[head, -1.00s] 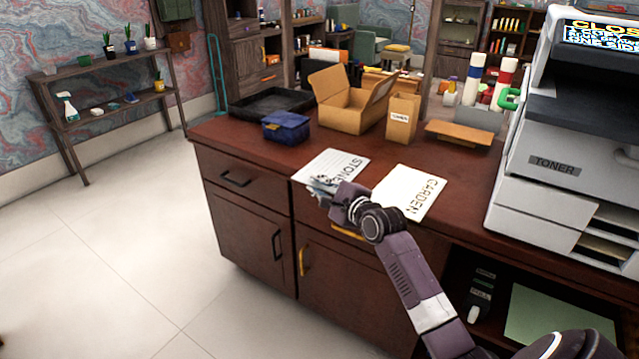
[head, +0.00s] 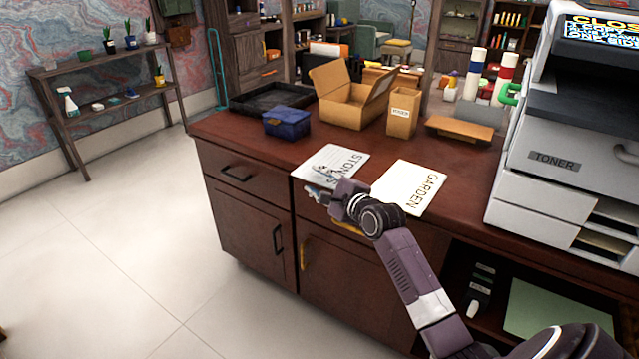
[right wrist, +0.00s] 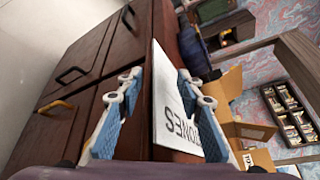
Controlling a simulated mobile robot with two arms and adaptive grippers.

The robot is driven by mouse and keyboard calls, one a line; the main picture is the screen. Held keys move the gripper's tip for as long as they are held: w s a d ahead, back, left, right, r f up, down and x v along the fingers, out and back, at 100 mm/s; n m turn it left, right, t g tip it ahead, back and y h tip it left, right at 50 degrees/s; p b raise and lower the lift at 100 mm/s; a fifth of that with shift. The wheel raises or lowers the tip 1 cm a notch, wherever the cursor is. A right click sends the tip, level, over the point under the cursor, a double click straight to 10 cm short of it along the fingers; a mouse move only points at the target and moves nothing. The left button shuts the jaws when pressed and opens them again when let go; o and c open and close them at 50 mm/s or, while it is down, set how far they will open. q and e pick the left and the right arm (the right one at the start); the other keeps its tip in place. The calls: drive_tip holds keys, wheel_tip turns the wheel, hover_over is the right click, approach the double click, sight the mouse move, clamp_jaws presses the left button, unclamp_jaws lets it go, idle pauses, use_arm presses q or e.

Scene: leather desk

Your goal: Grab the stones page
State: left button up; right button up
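The stones page (head: 345,158) is a white sheet with "STONES" in dark letters, lying at the front edge of the desk. I cannot tell whether a finger touches the page. My left gripper is not in view.
The garden page (head: 408,186) lies just right of the stones page. Behind are a blue box (head: 287,124), an open carton (head: 345,105), a paper bag (head: 402,112) and a black tray (head: 268,97). A printer (head: 560,150) stands at the right.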

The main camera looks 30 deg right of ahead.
drive_tip(key=v, duration=1.2)
drive_tip(key=shift+f, duration=0.1)
